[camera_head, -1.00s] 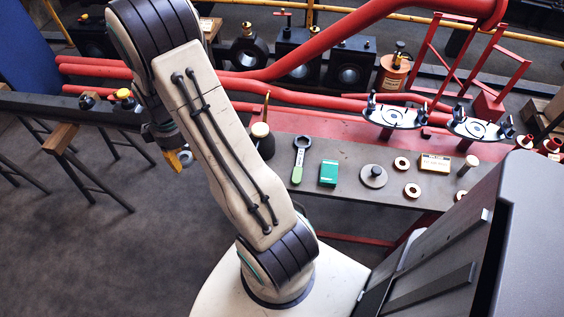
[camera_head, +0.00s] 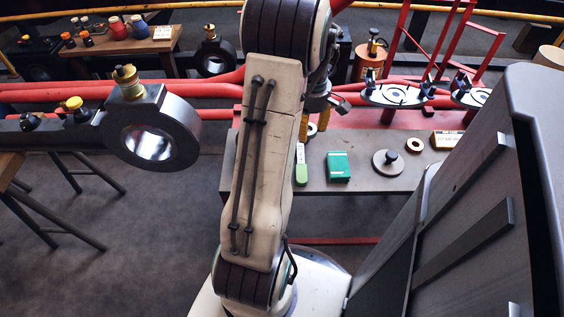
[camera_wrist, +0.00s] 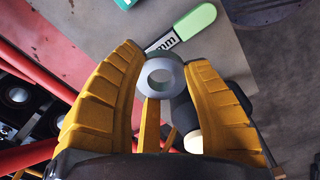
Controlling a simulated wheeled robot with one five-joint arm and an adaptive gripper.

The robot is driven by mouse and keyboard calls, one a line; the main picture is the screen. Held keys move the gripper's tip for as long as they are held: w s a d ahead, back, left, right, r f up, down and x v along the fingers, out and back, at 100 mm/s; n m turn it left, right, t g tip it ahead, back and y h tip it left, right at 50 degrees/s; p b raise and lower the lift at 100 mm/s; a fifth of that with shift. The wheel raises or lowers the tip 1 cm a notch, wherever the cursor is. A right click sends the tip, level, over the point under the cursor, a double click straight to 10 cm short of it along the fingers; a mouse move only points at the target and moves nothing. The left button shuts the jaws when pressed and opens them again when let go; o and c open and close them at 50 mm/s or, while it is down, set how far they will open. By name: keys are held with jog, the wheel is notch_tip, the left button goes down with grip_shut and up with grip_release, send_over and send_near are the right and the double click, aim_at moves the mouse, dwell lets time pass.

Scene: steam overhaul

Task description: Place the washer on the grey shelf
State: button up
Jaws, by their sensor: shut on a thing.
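The washer (camera_wrist: 160,76) is a pale grey ring, held between the yellow fingertips of my gripper (camera_wrist: 166,66) in the wrist view. In the head view my gripper (camera_head: 322,116) is partly hidden behind my arm, over the left part of the grey shelf (camera_head: 365,182). This shelf is a flat grey top with red framing. In the wrist view the shelf surface (camera_wrist: 85,22) lies beyond the washer, with a visible gap hard to judge.
A dark pot with a yellow stick (camera_wrist: 184,112) is close to the fingers. Red pipes run behind.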

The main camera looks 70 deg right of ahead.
jog(key=s+f+b, duration=0.1)
jog(key=s, duration=0.2)
jog(key=b, duration=0.2)
send_over(335, 139)
notch_tip(335, 139, down, 7)
jog(key=shift+d+r, duration=0.1)
jog(key=shift+f+b, duration=0.5)
jog(key=shift+f, duration=1.5)
jog(key=shift+f, duration=0.1)
jog(key=o, duration=1.2)
notch_tip(335, 139, up, 12)
jog(key=p, duration=0.3)
jog(key=shift+p, duration=0.3)
